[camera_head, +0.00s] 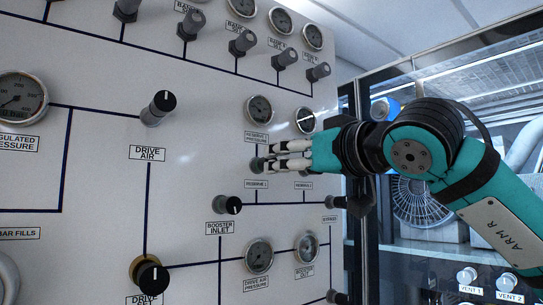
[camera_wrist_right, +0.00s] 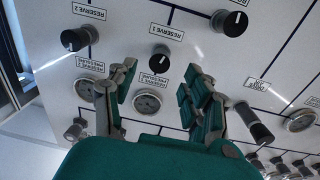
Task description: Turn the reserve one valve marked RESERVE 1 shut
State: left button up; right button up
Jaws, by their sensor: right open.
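The RESERVE 1 valve is a small black knob (camera_head: 256,164) on the white panel, above its RESERVE 1 label in the head view. In the right wrist view, which is upside down, the knob (camera_wrist_right: 160,59) shows a white pointer line and sits between the fingertips. My right gripper (camera_head: 270,156) is open, with its fingers pointing at the panel close to the knob. The fingers (camera_wrist_right: 160,76) stand apart on both sides of the knob in the wrist view. I cannot tell whether they touch it. My left gripper is in neither view.
The RESERVE 2 knob (camera_wrist_right: 73,40) and the booster inlet knob (camera_head: 229,205) are close by. Reserve pressure gauges (camera_head: 258,109) sit above the valve. The drive air knob (camera_head: 159,107) is further left. A dark-framed glass cabinet (camera_head: 425,225) stands right of the panel.

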jog(key=p+x, duration=0.1)
jog(key=x, duration=0.5)
jog(key=shift+p, duration=0.3)
jog(key=shift+c, duration=0.4)
grip_shut()
